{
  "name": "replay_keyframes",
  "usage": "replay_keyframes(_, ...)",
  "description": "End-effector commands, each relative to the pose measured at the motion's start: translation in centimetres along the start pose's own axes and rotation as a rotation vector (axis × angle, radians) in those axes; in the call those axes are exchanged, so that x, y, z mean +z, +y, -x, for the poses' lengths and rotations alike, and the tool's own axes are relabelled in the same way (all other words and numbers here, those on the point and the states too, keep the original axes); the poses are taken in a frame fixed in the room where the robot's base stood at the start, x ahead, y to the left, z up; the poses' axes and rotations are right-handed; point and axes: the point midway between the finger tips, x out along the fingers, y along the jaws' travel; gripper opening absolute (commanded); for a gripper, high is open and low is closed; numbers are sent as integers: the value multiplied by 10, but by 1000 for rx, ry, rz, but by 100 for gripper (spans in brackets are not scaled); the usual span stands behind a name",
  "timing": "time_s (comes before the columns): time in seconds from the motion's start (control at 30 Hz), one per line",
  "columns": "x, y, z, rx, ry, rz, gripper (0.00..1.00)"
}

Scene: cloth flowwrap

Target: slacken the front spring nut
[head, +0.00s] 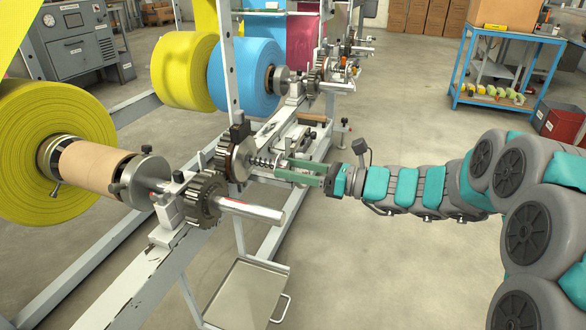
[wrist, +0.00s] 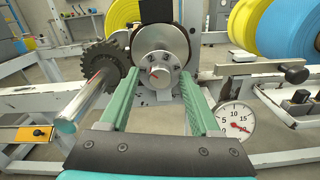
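The front spring (head: 262,161) sits on a short shaft in front of a dark brake disc (head: 236,160) in the head view. The nut at its outer end is mostly hidden by my gripper there.
A toothed gear (head: 202,198) and a bare shaft end (head: 255,211) lie close to the left of my gripper. A dial gauge (wrist: 240,118) is at the right in the wrist view. A tray (head: 245,295) hangs below the frame. The floor around my arm is clear.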

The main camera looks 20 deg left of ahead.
Motion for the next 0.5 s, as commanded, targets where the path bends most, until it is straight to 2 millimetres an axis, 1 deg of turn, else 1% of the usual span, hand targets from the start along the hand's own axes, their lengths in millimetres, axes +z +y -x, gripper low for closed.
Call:
replay_keyframes(0.03, 0, 0, 0, 0, 0, 0, 58)
replay_keyframes(0.07, 0, 0, 0, 0, 0, 0, 55)
replay_keyframes(0.5, 0, 0, 0, 0, 0, 0, 5)
